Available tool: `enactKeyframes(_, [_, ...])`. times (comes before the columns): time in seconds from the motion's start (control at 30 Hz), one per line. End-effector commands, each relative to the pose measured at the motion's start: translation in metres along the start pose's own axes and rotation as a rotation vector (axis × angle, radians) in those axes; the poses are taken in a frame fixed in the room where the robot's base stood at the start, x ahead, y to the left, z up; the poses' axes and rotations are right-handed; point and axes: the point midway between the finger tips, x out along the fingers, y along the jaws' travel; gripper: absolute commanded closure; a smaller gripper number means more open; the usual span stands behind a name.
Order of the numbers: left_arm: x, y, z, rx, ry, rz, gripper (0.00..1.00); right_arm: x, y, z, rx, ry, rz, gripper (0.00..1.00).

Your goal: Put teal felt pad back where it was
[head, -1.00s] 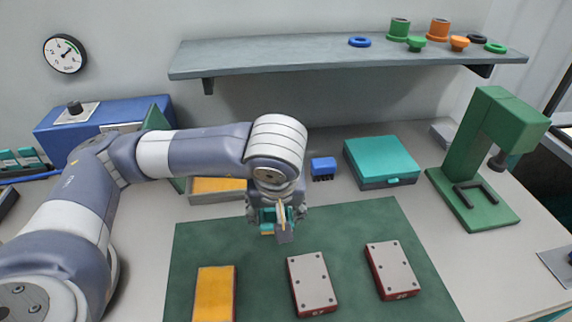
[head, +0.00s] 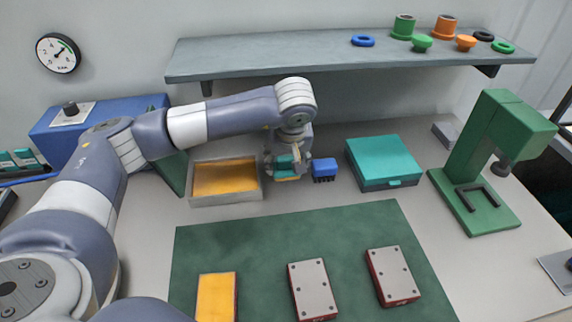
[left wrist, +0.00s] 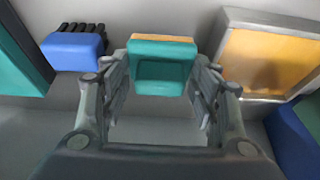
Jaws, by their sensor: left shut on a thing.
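The teal felt pad (head: 285,160) is held in my left gripper (head: 288,166), above the back of the table. In the left wrist view the pad (left wrist: 160,75) sits between the two fingers, teal with an orange-yellow edge at its far side. In the head view the gripper is between the open tray (head: 190,197) with an orange-yellow inside on the left and a blue brush (head: 324,167) on the right. The fingers hide part of the pad. I cannot tell whether the pad touches the table. My right gripper is out of view.
A teal case (head: 383,158) stands right of the brush, then a green press (head: 490,150). A green mat (head: 270,235) in front bears a yellow-topped block (head: 216,297) and two grey-topped red blocks. A shelf (head: 340,58) hangs above the back. The mat's back part is clear.

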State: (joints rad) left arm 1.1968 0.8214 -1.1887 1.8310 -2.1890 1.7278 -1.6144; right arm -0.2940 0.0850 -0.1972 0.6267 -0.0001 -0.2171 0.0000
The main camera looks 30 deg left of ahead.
Motion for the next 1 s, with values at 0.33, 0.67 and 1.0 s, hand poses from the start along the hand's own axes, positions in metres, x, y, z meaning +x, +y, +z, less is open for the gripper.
enactKeyframes(0.33, [0.025,0.001,0.005,0.001,-0.004,-0.002,0.66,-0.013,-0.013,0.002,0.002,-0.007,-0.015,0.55])
enactKeyframes(0.67, [0.036,0.001,0.008,0.0,0.0,0.001,0.66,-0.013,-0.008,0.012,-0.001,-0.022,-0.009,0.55])
enactKeyframes(1.0, [0.038,0.001,0.009,0.0,0.0,0.0,0.24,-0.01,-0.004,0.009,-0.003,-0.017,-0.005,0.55])
